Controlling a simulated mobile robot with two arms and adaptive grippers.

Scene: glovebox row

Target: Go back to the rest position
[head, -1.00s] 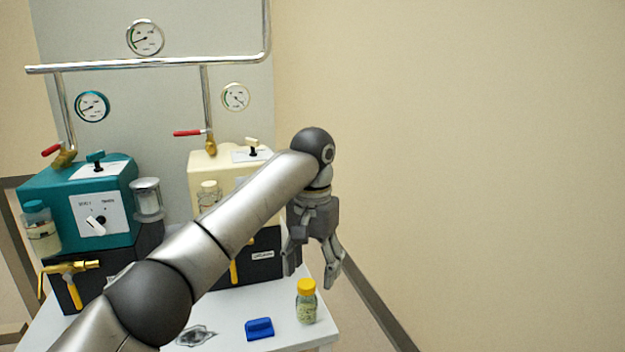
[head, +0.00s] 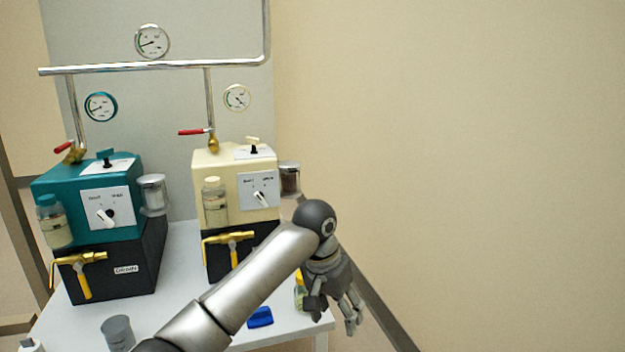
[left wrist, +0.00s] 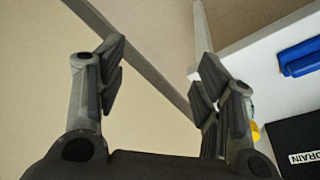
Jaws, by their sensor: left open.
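My left gripper (head: 335,303) is open and empty. In the head view it hangs beyond the right edge of the white table, low in the picture. My right gripper is in neither view.
The white table (head: 185,262) carries a teal unit (head: 75,190) and a cream unit (head: 215,165) on black bases, with yellow taps. A blue object (head: 260,317) and a grey cylinder (head: 117,333) are near the front. Pipes and gauges are behind. The right side is bare wall.

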